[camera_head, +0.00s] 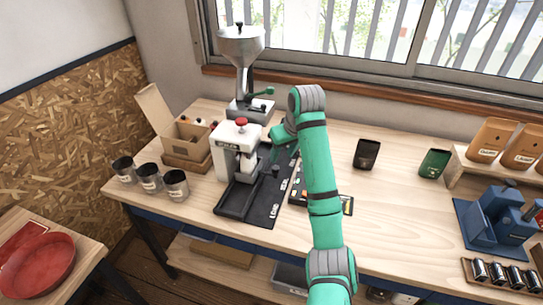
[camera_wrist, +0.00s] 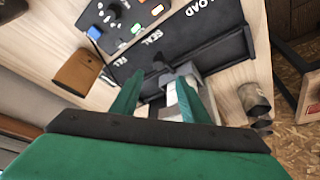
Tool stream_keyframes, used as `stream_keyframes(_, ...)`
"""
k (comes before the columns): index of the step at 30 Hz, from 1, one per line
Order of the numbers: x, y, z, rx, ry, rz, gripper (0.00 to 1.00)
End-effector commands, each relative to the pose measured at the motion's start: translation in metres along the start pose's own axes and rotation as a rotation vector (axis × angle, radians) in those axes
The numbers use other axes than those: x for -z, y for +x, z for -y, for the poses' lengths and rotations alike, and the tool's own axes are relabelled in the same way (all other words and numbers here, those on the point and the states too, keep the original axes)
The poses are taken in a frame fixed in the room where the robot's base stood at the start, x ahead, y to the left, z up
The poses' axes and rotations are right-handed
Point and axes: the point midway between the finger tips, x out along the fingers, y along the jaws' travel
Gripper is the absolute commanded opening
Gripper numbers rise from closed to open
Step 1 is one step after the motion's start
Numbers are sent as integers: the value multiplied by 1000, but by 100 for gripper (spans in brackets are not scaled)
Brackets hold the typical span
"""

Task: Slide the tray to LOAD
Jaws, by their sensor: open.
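The black tray track (camera_head: 262,207) lies on the bench at the foot of the white sealing press (camera_head: 226,150). LOAD is printed at its near end and SEAL farther back; both labels also show on the track in the wrist view (camera_wrist: 222,42). A small black knob (camera_head: 276,170) stands by the SEAL label, and it shows just ahead of my fingertips in the wrist view (camera_wrist: 160,60). I cannot clearly tell the tray's edges from the black track. My gripper (camera_wrist: 160,78) is open and empty, its green fingers pointing at the knob. In the head view my arm partly hides it.
A control panel with coloured buttons (camera_head: 334,204) lies right of the track. Several dark cups (camera_head: 149,177) stand left of the press. A cardboard box (camera_head: 185,145) and a funnel grinder (camera_head: 243,75) are behind.

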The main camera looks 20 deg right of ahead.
Motion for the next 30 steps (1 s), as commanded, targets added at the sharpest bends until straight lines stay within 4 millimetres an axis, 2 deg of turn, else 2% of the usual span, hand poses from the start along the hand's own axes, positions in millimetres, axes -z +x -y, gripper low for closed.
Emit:
stream_keyframes(5,-2,9,-2,0,2,7,41)
stream_keyframes(15,-2,67,-3,-1,4,7,41)
stream_keyframes(21,-1,94,-2,-1,2,6,41)
stream_keyframes(30,-1,106,-1,-1,0,4,41)
